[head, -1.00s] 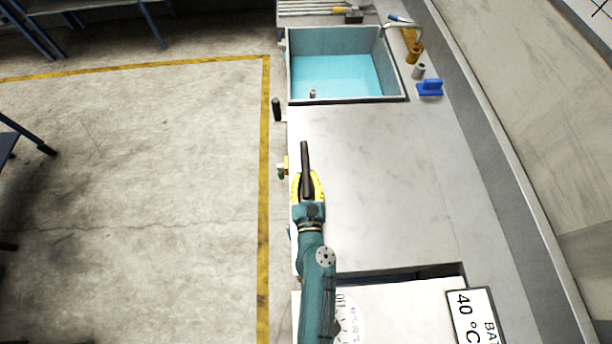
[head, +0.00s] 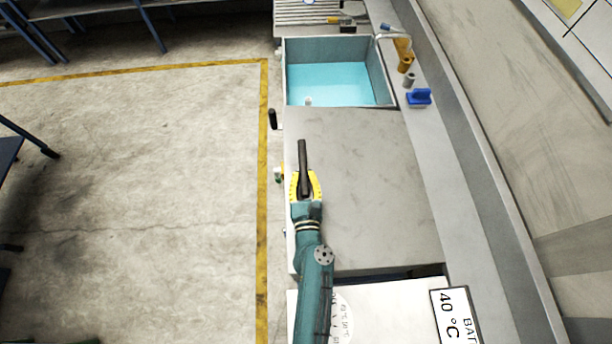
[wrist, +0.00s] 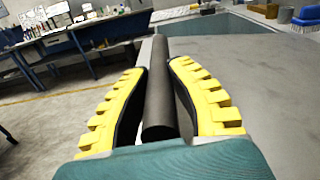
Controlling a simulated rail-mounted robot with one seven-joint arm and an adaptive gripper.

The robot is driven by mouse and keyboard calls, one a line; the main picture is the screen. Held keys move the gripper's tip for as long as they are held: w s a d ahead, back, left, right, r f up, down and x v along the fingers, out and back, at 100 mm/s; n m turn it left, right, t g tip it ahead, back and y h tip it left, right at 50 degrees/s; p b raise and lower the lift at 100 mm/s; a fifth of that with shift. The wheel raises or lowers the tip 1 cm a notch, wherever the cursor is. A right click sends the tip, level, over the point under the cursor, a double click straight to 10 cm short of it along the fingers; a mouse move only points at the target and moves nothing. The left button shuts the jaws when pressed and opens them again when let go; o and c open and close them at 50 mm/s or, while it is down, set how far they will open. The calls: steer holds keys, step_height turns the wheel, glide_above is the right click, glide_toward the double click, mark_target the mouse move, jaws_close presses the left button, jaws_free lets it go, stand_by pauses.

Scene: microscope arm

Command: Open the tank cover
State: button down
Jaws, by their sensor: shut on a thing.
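The tank cover (head: 365,200) is a large flat grey panel running from the blue basin to the white unit with the temperature sign in the head view. It also shows as the grey surface on the right in the wrist view (wrist: 255,75). A dark round bar (head: 303,155), seemingly its handle, lies along the cover's left side. My gripper (head: 306,185) has its yellow fingers shut on this bar, one on each side, as the wrist view shows (wrist: 158,85). The bar's join to the cover is hidden. I cannot tell how far the cover is tilted.
An open basin with blue water (head: 335,84) lies beyond the cover. The white unit with a 40 °C sign (head: 456,316) is at the near end.

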steer(key=c, duration=0.9)
jaws_free()
steer(key=shift+w+r, duration=0.15)
steer(key=shift+r, duration=0.05)
steer(key=shift+f, duration=0.1)
steer(key=shift+s, duration=0.25)
steer(key=s, duration=0.3)
steer(key=s+d, duration=0.1)
steer(key=s, duration=0.7)
steer(key=shift+s+d, duration=0.25)
steer(key=shift+d, duration=0.05)
steer(key=shift+o, duration=0.2)
